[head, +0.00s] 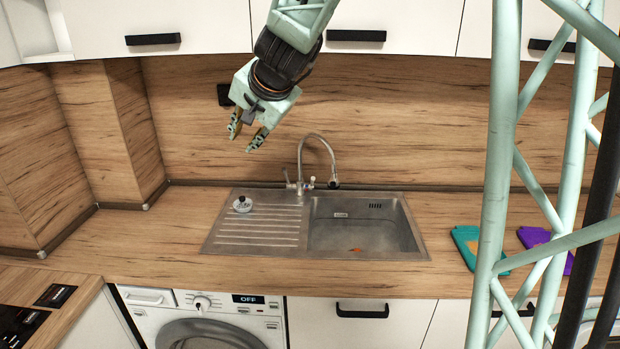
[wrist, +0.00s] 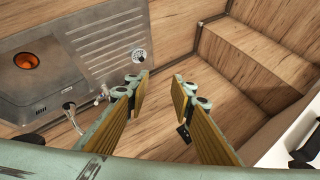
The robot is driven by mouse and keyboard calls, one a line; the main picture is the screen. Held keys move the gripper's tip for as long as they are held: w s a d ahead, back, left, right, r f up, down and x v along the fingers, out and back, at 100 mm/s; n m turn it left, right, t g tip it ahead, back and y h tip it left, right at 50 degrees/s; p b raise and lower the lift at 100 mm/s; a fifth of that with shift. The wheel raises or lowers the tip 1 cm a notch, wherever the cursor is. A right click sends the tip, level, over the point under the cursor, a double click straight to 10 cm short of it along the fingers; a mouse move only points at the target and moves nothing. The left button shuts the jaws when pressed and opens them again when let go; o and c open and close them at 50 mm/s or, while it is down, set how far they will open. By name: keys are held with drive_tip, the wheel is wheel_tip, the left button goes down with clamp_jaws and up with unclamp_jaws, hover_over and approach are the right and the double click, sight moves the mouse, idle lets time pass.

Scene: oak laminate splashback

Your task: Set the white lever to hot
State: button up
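The tap (head: 318,137) is a curved metal spout at the back of the steel sink. A small whitish lever (head: 311,182) shows at its base, beside a metal handle (head: 289,184) on the left. Its hot or cold setting is too small to read. In the wrist view the tap (wrist: 70,108) is at the left, partly hidden by my gripper's finger. My gripper (head: 246,132) is open and empty, above and left of the tap, pointing down. Its two spread fingers (wrist: 160,84) show in the wrist view with nothing between them.
The sink (head: 405,222) has a ribbed drainboard with a round fitting (head: 242,205) on it. Teal (head: 468,243) and purple (head: 535,238) items lie on the right counter. White cupboards (head: 200,25) hang above. A dark wall fitting (head: 225,94) is behind my gripper.

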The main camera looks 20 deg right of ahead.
drive_tip(key=w+d+f+m+h+p, duration=0.2)
drive_tip(key=w+d+f+m+p, duration=0.15)
drive_tip(key=w+d, duration=0.4)
drive_tip(key=w+d+f+m+h+p, duration=0.2)
drive_tip(key=w+d+f+m+p, duration=0.15)
drive_tip(key=w, duration=0.75)
drive_tip(key=m+g+h+p, duration=0.3)
drive_tip(key=m+h+p, duration=0.2)
drive_tip(key=m+p, duration=0.25)
approach(313, 180)
drive_tip(key=shift+w+a+r+n, duration=0.1)
drive_tip(key=shift+a+r+n, duration=0.15)
drive_tip(key=shift+r, duration=0.3)
drive_tip(key=shift+a+r+n, duration=0.2)
drive_tip(key=shift+r, duration=0.35)
drive_tip(key=shift+d+f, duration=0.1)
drive_tip(key=shift+f, duration=0.05)
drive_tip(key=shift+a+f+p+x, duration=0.1)
drive_tip(key=shift+p+x, duration=0.2)
drive_tip(key=shift+x, duration=1.95)
drive_tip(key=shift+a+f+p+x, duration=0.1)
drive_tip(key=shift+p+x, duration=0.25)
drive_tip(key=shift+x, duration=1.9)
drive_tip(key=shift+a+f+p+x, duration=0.1)
drive_tip(key=shift+p+x, duration=0.2)
drive_tip(key=shift+x, duration=1.95)
